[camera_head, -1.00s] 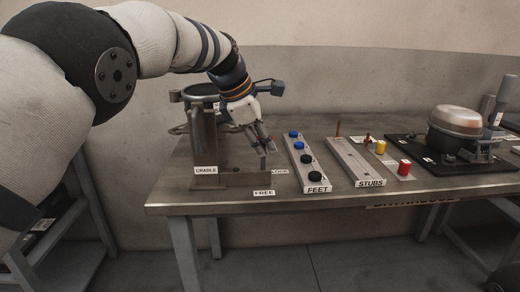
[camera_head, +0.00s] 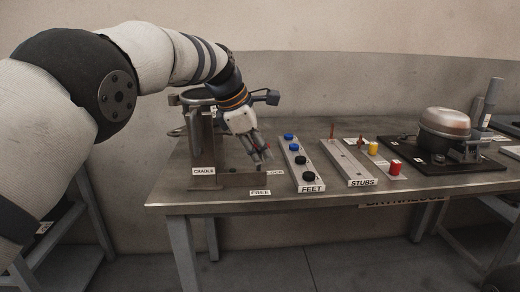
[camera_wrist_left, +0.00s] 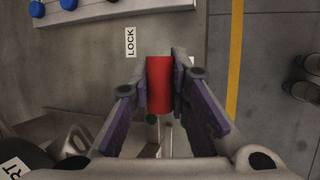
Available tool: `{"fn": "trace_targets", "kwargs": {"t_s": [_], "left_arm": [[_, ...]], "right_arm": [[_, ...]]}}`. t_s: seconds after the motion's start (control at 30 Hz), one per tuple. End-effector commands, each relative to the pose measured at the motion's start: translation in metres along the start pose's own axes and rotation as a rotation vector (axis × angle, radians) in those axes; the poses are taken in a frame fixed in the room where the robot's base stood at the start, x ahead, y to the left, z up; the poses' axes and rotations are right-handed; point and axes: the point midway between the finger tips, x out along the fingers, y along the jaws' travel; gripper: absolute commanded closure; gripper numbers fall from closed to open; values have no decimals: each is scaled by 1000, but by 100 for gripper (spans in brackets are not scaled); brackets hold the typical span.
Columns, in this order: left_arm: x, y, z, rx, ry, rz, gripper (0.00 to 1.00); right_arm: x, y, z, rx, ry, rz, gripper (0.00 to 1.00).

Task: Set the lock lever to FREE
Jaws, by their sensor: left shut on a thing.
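My left gripper (camera_head: 262,157) is low over the front of the cradle stand (camera_head: 205,150), above the bench's front left part. In the left wrist view its fingers (camera_wrist_left: 160,85) are shut on the red grip of the lock lever (camera_wrist_left: 159,88). The lever's lower part is mostly hidden by the gripper. The LOCK label (camera_head: 276,173) lies just right of the stand and also shows beside the red grip in the wrist view (camera_wrist_left: 130,42). The FREE label (camera_head: 260,192) is at the bench's front edge. My right gripper is not in view.
Right of the gripper stand the FEET rail (camera_head: 312,188) with several blue and black feet and the STUBS rail (camera_head: 361,183). Yellow (camera_head: 373,148) and red (camera_head: 395,168) pieces stand beyond. A compressor (camera_head: 443,122) sits on a dark tray (camera_head: 470,178) at right.

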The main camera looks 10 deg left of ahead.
Motion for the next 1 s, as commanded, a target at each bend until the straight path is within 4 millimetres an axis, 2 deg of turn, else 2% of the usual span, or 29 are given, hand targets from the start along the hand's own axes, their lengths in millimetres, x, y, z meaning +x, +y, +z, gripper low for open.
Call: {"fn": "trace_targets", "kwargs": {"t_s": [0.03, 0.07, 0.13, 0.47, 0.57, 0.8, 1.0], "left_arm": [[2, -2, 0, -3, 0, -8, 100], [2, -2, 0, -3, 0, -8, 79], [2, -2, 0, -3, 0, -7, 63], [-2, 0, 0, -1, -1, -1, 62], [-19, 1, 0, -2, -1, 1, 62], [-84, 0, 0, -2, -2, 1, 62], [-115, 0, 0, -1, 0, -3, 62]], "right_arm": [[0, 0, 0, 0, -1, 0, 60], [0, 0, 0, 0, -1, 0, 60], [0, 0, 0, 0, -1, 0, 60], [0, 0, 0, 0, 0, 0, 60], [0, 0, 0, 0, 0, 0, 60], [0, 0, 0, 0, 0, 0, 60], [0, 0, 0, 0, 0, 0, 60]]}}
